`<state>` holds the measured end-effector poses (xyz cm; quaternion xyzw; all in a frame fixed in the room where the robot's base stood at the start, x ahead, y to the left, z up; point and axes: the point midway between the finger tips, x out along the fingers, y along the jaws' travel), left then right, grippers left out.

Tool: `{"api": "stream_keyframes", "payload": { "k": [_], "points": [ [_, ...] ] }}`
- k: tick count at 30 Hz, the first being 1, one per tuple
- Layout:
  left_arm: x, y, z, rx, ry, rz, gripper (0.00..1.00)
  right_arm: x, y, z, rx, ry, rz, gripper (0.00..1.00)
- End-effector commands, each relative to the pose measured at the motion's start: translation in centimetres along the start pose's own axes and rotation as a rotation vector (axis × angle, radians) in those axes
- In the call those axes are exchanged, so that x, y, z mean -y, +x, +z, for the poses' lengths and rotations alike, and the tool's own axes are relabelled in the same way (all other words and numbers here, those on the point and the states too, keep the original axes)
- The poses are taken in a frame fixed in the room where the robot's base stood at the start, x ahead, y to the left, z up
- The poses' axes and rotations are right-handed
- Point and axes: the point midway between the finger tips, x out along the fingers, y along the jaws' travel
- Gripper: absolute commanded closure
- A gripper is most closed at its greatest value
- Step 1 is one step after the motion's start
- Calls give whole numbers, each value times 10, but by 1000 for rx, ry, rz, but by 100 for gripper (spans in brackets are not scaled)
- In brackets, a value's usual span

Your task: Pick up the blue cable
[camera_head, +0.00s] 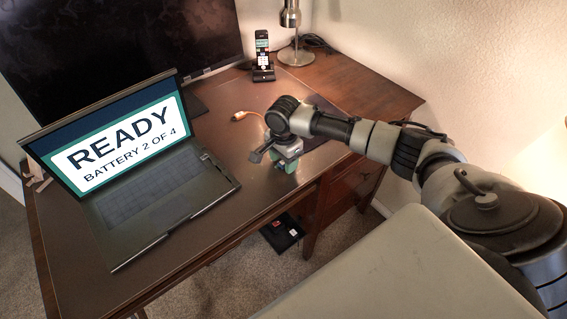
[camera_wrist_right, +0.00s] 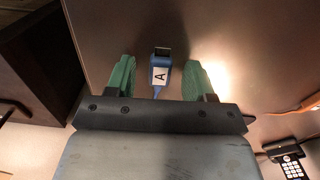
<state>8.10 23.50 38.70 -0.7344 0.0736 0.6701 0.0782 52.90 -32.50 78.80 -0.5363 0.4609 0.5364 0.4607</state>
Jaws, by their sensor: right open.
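The blue cable (camera_wrist_right: 160,74) shows in the right wrist view as a blue plug with a white label marked "A" and a dark metal tip. It lies on the dark desk blotter (camera_wrist_right: 215,18), between the two green fingers of my right gripper (camera_wrist_right: 161,75). The fingers are apart on either side of it, with a gap on both sides. The rest of the cable is hidden behind the gripper body. In the head view my right gripper (camera_head: 286,163) is low over the front right of the blotter, and the blue cable cannot be made out there. My left gripper is not in view.
An open laptop (camera_head: 150,195) reading "READY BATTERY 2 OF 4" stands at the left. An orange cable (camera_head: 243,115) lies behind the gripper. A phone on a stand (camera_head: 263,62), a lamp (camera_head: 294,52) and a monitor (camera_head: 120,45) are at the back.

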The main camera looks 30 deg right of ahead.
Motion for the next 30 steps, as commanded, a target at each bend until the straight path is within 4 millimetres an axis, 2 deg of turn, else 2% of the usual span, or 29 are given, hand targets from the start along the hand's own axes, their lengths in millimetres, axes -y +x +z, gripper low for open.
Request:
{"api": "stream_keyframes", "payload": {
  "k": [4, 12, 15, 23, 26, 30],
  "points": [
    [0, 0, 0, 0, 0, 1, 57, 0, 0, 0, 0, 0, 0, 47],
    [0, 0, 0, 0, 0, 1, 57, 0, 0, 0, 0, 0, 0, 88],
    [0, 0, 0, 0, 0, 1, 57, 0, 0, 0, 0, 0, 0, 100],
    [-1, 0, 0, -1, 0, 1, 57, 0, -2, 0, 0, 0, -1, 100],
    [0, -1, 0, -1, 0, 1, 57, 0, -8, 0, 0, 0, -2, 100],
    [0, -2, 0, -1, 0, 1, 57, 1, -27, 0, 0, 0, -3, 100]
  ]
}}
